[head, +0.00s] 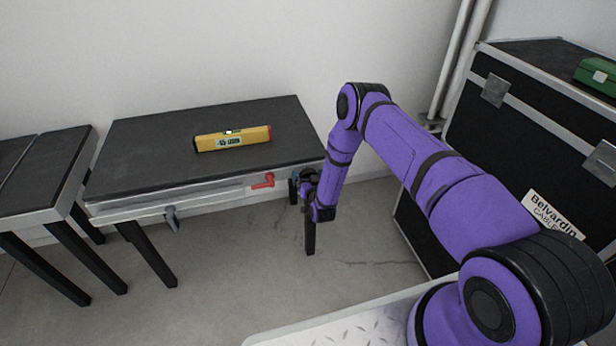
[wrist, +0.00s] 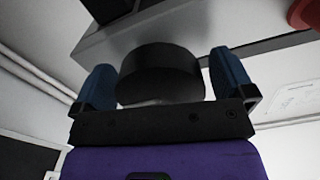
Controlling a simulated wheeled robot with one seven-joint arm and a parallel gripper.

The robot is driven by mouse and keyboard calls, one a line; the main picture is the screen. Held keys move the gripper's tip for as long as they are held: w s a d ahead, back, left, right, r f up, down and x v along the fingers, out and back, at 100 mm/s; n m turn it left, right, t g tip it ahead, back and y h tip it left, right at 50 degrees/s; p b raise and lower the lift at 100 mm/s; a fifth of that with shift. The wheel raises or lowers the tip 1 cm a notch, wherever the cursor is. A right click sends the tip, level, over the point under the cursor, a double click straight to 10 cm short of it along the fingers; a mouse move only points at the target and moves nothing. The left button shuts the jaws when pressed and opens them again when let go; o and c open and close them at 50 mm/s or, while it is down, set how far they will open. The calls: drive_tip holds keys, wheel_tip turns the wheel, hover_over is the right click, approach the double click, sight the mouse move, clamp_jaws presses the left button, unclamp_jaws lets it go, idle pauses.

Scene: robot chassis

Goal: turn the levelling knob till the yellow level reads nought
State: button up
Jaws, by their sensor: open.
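The yellow level (head: 233,138) lies on the dark top of a table (head: 150,150). It has a small display, too small to read here. A black round knob (wrist: 160,72) shows in the wrist view below the table's edge. My gripper (wrist: 164,88) is open, with one blue finger on each side of the knob and small gaps between. In the head view my gripper (head: 300,184) is at the table's front right corner, where the arm and fingers mostly hide the knob.
A red lever (head: 263,181) sticks out of the table's front edge, left of my gripper. A grey handle (head: 171,217) hangs further left. Another dark table (head: 40,170) stands at left. A black case (head: 520,130) with a green box (head: 598,75) stands at right.

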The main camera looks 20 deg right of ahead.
drive_tip(key=c, duration=0.9)
drive_tip(key=shift+n, duration=0.3)
drive_tip(key=n, duration=1.3)
drive_tip(key=shift+n, duration=2.1)
